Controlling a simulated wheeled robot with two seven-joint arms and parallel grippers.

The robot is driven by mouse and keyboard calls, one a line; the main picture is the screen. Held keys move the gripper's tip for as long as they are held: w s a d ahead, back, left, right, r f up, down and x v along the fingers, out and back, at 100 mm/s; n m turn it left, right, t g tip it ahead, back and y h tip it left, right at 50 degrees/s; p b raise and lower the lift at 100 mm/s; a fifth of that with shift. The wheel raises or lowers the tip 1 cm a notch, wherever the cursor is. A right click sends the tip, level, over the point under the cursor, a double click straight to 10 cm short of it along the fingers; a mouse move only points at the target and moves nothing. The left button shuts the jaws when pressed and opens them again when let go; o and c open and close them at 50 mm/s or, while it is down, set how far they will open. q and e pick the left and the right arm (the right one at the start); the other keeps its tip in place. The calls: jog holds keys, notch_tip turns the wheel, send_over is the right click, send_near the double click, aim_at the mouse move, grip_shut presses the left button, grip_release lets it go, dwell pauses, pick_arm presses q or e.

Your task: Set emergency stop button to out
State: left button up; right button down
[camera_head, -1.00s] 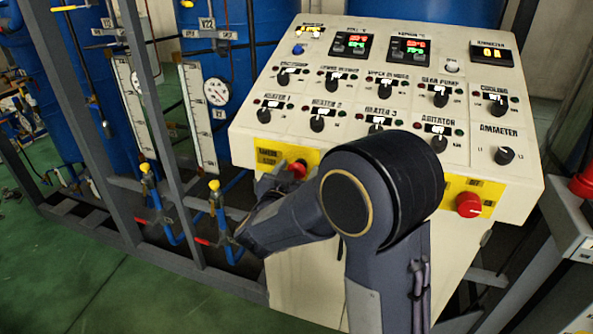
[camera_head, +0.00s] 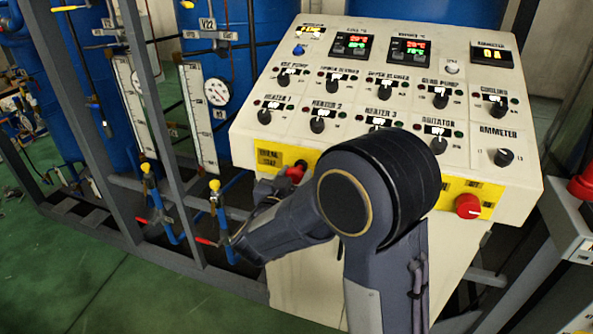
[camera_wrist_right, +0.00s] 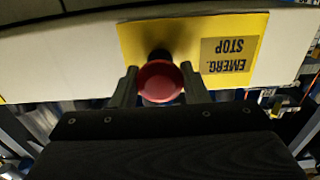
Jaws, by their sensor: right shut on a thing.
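The emergency stop button (camera_wrist_right: 161,82) is a round red knob on a dark stem, in front of a yellow plate marked EMERG. STOP (camera_wrist_right: 228,55), upside down in the right wrist view. In the head view the red button (camera_head: 296,173) shows at the panel's lower left, beside its yellow plate (camera_head: 269,157). My right gripper (camera_wrist_right: 159,76) is shut on the button, with one finger on each side of it. In the head view my right gripper (camera_head: 285,183) is at the button, partly hidden by my own arm. My left gripper is not in view.
The cream control panel (camera_head: 250,130) carries rows of black knobs and lit displays. Another red knob (camera_head: 468,206) sits on a yellow plate at the panel's lower right. A grey frame (camera_head: 90,150) with blue tanks stands left. Green floor is open at lower left.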

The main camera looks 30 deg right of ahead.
jog(key=c, duration=0.8)
grip_release()
jog(key=shift+a, duration=0.1)
jog(key=shift+s, duration=0.1)
jog(key=b+v, duration=0.1)
jog(key=v, duration=0.6)
jog(key=shift+s+a, duration=0.25)
